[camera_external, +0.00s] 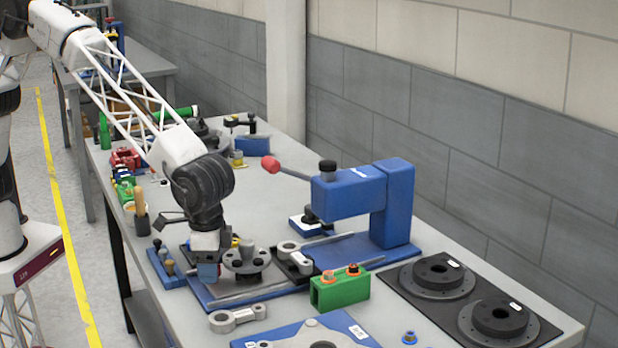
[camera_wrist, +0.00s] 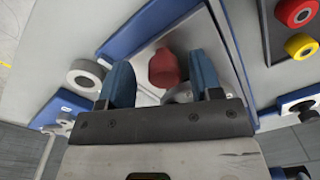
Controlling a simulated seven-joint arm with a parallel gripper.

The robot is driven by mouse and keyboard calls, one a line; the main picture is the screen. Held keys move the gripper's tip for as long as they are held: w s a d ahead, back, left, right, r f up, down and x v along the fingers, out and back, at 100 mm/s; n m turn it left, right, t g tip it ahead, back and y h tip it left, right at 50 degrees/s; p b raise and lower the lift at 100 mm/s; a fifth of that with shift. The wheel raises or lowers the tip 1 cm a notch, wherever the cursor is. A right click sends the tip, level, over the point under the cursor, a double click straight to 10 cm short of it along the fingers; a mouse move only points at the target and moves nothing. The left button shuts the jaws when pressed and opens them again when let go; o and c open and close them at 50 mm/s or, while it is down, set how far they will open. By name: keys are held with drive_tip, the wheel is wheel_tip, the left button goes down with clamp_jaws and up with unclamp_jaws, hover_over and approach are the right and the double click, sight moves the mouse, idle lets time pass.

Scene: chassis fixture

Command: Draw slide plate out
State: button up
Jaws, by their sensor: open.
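The blue press fixture (camera_external: 398,205) stands on the bench, with a long blue base under two rods. Its slide plate seems to be the bright metal plate in the wrist view (camera_wrist: 200,38), edged by the blue base; I cannot fully make out its outline in the external view. A red knob (camera_wrist: 163,70) lies between the blue fingers of my gripper (camera_wrist: 159,60), with visible gaps on both sides. My gripper (camera_external: 208,272) points down over the left end of the base, fingers apart. It hides the knob in the external view.
A grey flanged part (camera_external: 246,261) and a dark plate with a grey link (camera_external: 293,259) sit beside my gripper. A green block (camera_external: 340,291) and a loose link (camera_external: 238,318) lie in front. The press lever has a red ball (camera_external: 270,164). Black rings (camera_external: 437,273) are at right.

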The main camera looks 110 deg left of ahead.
drive_tip(key=shift+d+r, duration=0.1)
drive_tip(key=shift+r, duration=3.8)
drive_tip(key=shift+s+a+r, duration=0.25)
drive_tip(key=shift+s+r, duration=0.05)
drive_tip(key=shift+r, duration=0.15)
drive_tip(key=s+a+r+m, duration=0.1)
drive_tip(key=s+a+r, duration=0.4)
drive_tip(key=s, duration=0.5)
drive_tip(key=s+a+r+t, duration=0.1)
drive_tip(key=s+a+r, duration=0.35)
drive_tip(key=s, duration=0.55)
drive_tip(key=s+a+r+m, duration=0.1)
drive_tip(key=s+a+r, duration=0.4)
drive_tip(key=s, duration=0.4)
drive_tip(key=s+a+f+m+t, duration=0.1)
drive_tip(key=s+a+f, duration=0.1)
drive_tip(key=s, duration=1.4)
drive_tip(key=s+a+f, duration=0.2)
drive_tip(key=s+a, duration=0.1)
drive_tip(key=s, duration=1.3)
drive_tip(key=shift+s+a+m+t+h, duration=0.3)
drive_tip(key=shift+a+m+t, duration=0.1)
